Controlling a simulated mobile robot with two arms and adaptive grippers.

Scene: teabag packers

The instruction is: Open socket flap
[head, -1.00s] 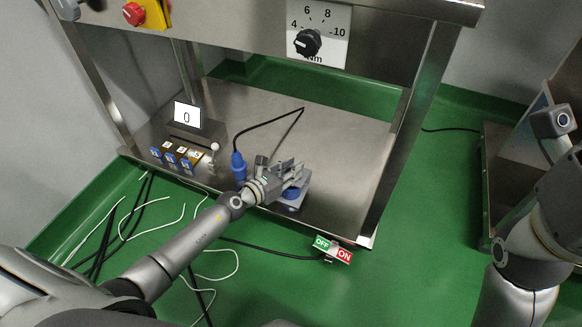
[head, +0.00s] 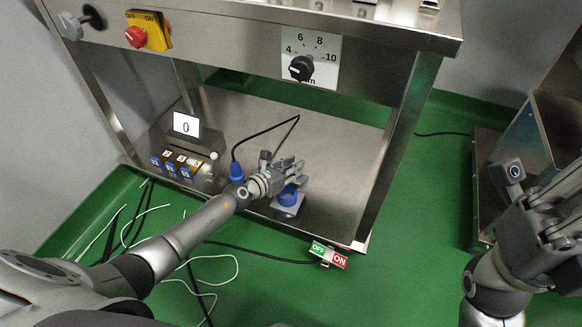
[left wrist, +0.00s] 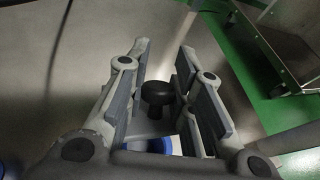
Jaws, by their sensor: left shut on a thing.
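The socket (head: 287,208) is a pale box with a blue round top, on the front edge of the steel lower shelf (head: 330,160). My left gripper (head: 292,168) is just above and behind its blue top. In the left wrist view, a black round knob (left wrist: 158,92) on a grey plate, seemingly the flap, sits between the fingers (left wrist: 160,85). Part of the blue ring (left wrist: 160,146) shows below it. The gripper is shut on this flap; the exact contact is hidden. My right gripper (head: 548,212) is at the right, its fingertips unclear.
A blue plug (head: 237,172) with a black cable stands left of the socket. Blue switches (head: 172,163) and a "0" display (head: 186,124) are further left. An OFF/ON switch (head: 329,255) is by the front edge. Cables lie on the green floor. The shelf behind is clear.

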